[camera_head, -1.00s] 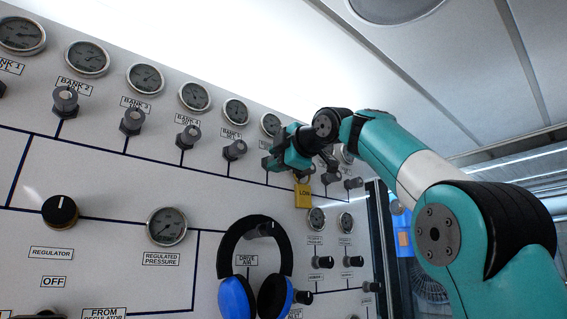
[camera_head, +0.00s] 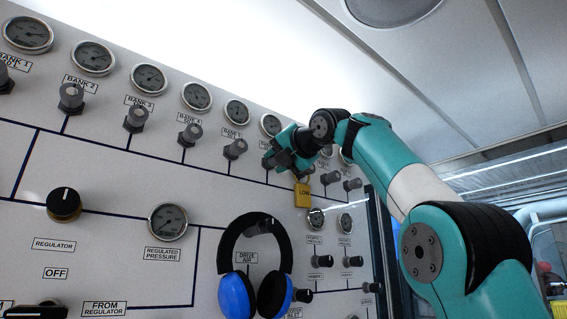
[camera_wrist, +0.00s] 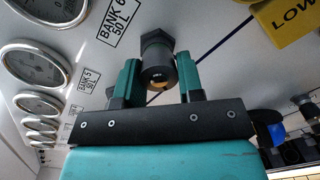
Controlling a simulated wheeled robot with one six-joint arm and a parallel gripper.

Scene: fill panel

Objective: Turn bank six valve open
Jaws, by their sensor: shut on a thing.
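The bank six valve is a dark grey knob (camera_wrist: 158,72) on a hex fitting, just below the "BANK 6 50 L" label (camera_wrist: 119,21) in the wrist view. My gripper (camera_wrist: 160,78) has its two teal fingers on either side of this knob and is shut on it. In the head view my gripper (camera_head: 283,160) is at the panel in the upper valve row, below a round gauge (camera_head: 270,125). There my gripper hides the bank six knob and its label.
A yellow "LOW" tag (camera_head: 303,195) hangs close to the right of my gripper; it also shows in the wrist view (camera_wrist: 288,18). Blue headphones (camera_head: 236,292) hang lower on the panel. Other valve knobs (camera_head: 236,149) stand out to the left and right.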

